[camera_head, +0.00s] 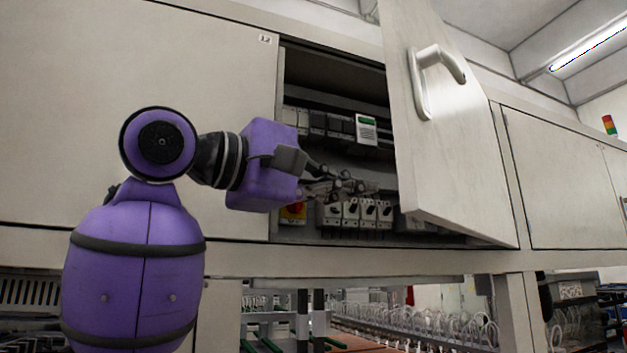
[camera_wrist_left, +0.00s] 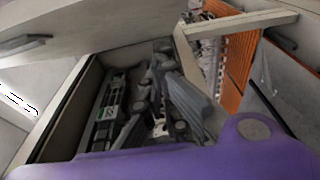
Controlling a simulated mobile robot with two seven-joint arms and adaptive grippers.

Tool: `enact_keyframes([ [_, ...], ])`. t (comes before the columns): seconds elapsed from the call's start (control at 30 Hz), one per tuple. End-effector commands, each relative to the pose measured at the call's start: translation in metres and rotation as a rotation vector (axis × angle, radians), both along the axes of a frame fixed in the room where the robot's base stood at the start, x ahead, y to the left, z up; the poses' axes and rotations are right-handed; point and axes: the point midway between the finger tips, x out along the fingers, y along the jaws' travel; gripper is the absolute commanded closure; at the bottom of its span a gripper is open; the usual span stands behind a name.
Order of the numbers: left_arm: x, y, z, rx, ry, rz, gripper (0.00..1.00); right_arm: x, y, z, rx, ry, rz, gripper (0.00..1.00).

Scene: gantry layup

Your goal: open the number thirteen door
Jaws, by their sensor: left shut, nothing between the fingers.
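A pale cabinet door (camera_head: 447,135) with a grey handle (camera_head: 433,80) stands swung open in the head view, hinged on its right side. I see no number on it; the door to its left (camera_head: 130,80) is labelled 12 and closed. My left gripper (camera_head: 372,188) is shut and empty in front of the open compartment, left of the open door's free edge and apart from the handle. In the left wrist view the gripper (camera_wrist_left: 165,60) shows at the compartment opening, with the open door (camera_wrist_left: 120,28) at the upper left. My right gripper is not in view.
Inside the compartment are rail-mounted modules (camera_head: 330,124), several switches (camera_head: 362,212) and a red-yellow rotary switch (camera_head: 293,212). Another closed door (camera_head: 563,185) lies to the right. Below the cabinets is a rack with white looped parts (camera_head: 430,328).

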Motion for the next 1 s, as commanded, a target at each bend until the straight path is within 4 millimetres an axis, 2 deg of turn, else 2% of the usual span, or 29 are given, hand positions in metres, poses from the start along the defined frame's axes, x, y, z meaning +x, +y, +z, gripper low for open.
enact_keyframes([
  [0.1,-0.013,-0.016,0.002,0.001,-0.008,-0.002,1.00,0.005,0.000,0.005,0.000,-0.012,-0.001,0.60],
  [0.3,-0.026,-0.029,0.002,0.000,-0.004,0.000,1.00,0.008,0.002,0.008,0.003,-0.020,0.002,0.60],
  [0.83,-0.028,-0.032,0.000,0.000,-0.002,0.002,1.00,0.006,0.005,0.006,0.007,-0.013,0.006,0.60],
  [1.0,-0.032,-0.038,0.001,0.001,-0.004,0.004,1.00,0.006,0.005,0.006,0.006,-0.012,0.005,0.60],
])
